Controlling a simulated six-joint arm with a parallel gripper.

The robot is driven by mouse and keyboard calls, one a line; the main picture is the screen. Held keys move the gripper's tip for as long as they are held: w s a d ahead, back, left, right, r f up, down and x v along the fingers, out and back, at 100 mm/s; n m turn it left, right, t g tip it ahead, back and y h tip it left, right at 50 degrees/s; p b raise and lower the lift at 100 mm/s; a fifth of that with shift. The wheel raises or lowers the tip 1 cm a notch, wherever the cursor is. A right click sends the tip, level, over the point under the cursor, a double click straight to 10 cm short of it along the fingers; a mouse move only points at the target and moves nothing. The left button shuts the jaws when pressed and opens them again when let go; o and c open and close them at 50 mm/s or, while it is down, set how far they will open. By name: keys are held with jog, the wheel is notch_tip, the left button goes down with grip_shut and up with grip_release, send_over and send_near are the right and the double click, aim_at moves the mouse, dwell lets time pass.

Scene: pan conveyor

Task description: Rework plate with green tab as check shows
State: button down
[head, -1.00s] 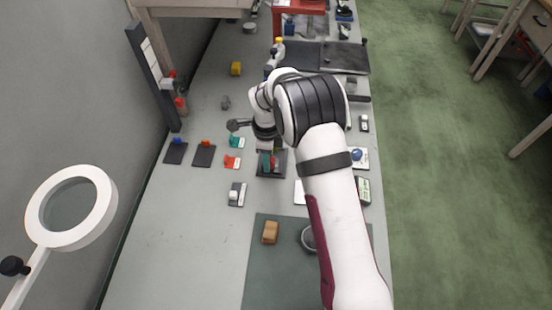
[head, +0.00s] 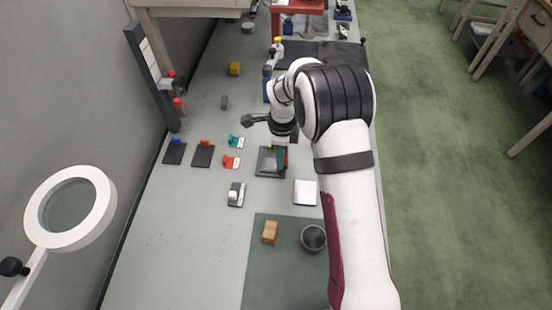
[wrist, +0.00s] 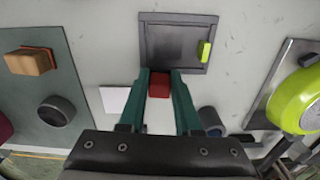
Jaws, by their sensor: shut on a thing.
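A dark square plate (head: 263,172) with a raised rim lies on the grey bench in the head view. The wrist view shows the plate (wrist: 172,42) flat, with a yellow-green tab (wrist: 205,51) at its right side. My gripper (wrist: 159,84) has teal fingers shut on a red block (wrist: 159,88), which sits near the fingertips. In the head view my gripper (head: 282,158) is at the plate's right edge, pointing down. Whether the red block touches anything below cannot be told.
Teal (head: 236,142) and red (head: 231,162) clips lie between. A white square (head: 305,193), wooden block (head: 269,232) and grey cup (head: 313,238) are nearer.

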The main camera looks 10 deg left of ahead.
jog(key=shift+r, duration=3)
jog(key=shift+d, duration=0.1)
jog(key=s+d+r, duration=0.1)
jog(key=s+d, duration=0.3)
jog(key=d, duration=0.6)
jog(key=s+d+r, duration=0.2)
jog(key=s+d, duration=0.2)
jog(key=d, duration=0.5)
jog(key=s+d, duration=0.4)
jog(key=s, duration=0.5)
jog(key=s+d, duration=0.4)
jog(key=s, duration=0.4)
jog(key=shift+n, duration=0.3)
jog(key=w+a+f, duration=0.6)
jog(key=a+f, duration=0.1)
jog(key=shift+w+a+f, duration=0.1)
jog(key=shift+w, duration=0.3)
jog(key=shift+w+a+f, duration=0.1)
jog(key=shift+f, duration=1)
jog(key=shift+w+a+f, duration=0.1)
jog(key=shift+f, duration=0.95)
